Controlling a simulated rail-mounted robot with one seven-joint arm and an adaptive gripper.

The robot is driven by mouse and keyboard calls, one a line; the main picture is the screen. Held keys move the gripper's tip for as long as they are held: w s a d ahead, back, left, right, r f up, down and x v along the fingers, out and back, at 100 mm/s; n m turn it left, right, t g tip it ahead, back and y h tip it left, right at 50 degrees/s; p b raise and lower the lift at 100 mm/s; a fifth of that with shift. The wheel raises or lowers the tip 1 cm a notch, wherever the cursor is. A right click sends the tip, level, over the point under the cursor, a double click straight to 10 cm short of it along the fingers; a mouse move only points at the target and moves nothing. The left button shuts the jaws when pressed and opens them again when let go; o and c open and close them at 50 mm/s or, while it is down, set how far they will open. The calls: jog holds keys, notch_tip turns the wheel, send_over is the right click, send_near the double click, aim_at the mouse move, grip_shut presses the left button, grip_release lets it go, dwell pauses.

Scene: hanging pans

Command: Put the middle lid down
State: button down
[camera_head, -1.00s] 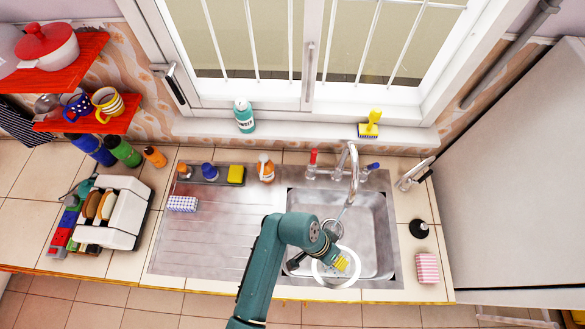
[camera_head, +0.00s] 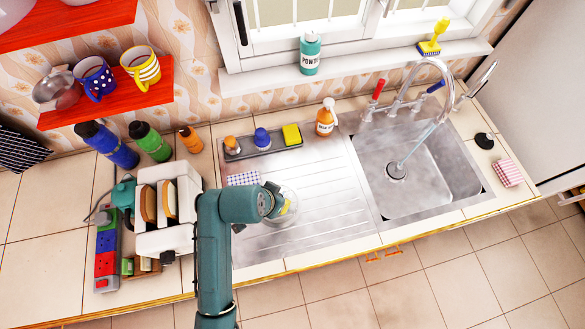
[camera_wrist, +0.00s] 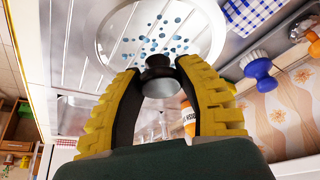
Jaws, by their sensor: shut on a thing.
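My gripper (camera_wrist: 165,95) has yellow ridged fingers, which are shut on the dark knob (camera_wrist: 158,68) of a round lid (camera_wrist: 185,28). The lid is clear with a pale rim, and small blue spots show in its middle. In the head view the lid (camera_head: 288,215) is over the left part of the metal drainboard, partly hidden by my wrist. I cannot tell whether it touches the drainboard (camera_head: 335,185).
The sink (camera_head: 430,180) is empty to the right. A white toaster (camera_head: 165,240) is close on the left. The drainboard's right part is clear.

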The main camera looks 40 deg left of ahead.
notch_tip(320, 180, down, 10)
jog(key=shift+w+r+b, duration=0.1)
jog(key=shift+r+b, duration=0.15)
jog(key=shift+b, duration=0.05)
jog(key=shift+f, duration=0.1)
jog(key=c, duration=0.7)
grip_release()
jog(key=shift+d+f, duration=0.1)
jog(key=shift+r, duration=0.45)
jog(key=p+v, duration=0.1)
jog(key=v, duration=1)
jog(key=shift+s+r+p, duration=0.2)
jog(key=shift+s+p, duration=0.05)
jog(key=shift+p, duration=0.1)
